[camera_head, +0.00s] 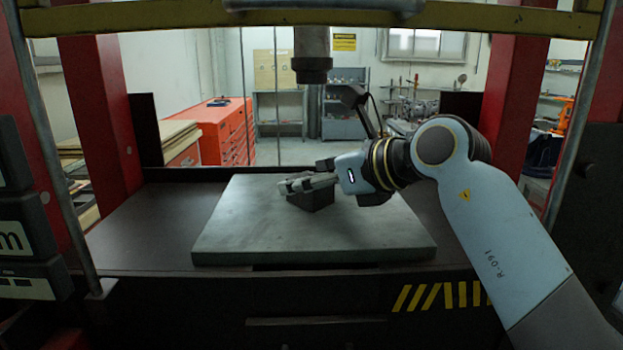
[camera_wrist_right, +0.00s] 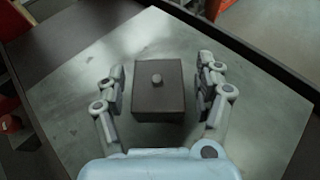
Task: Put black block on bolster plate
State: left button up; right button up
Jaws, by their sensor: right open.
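The black block (camera_wrist_right: 158,98), a dark box with a small round knob on top, rests on the grey bolster plate (camera_wrist_right: 62,128). In the head view the black block (camera_head: 318,200) is near the middle of the bolster plate (camera_head: 235,235), partly covered by my right gripper (camera_head: 292,186). In the right wrist view the fingers of my right gripper (camera_wrist_right: 162,78) stand on both sides of the block, with a gap on each side. The right gripper is open. My left gripper is not in view.
A press ram (camera_head: 311,62) hangs above and behind the block. Red uprights (camera_head: 100,115) stand at left and right, and a yellow bar (camera_head: 450,17) crosses the top. The dark bed (camera_head: 140,225) surrounds the plate. The front of the plate is clear.

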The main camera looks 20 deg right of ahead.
jog(key=b+v, duration=0.1)
jog(key=v, duration=0.5)
jog(key=shift+s+d+r, duration=0.1)
jog(key=shift+s+d, duration=0.05)
jog(key=shift+d, duration=0.1)
jog(key=shift+s+d+r+b, duration=0.2)
jog(key=shift+s+r+b, duration=0.1)
jog(key=shift+s, duration=0.1)
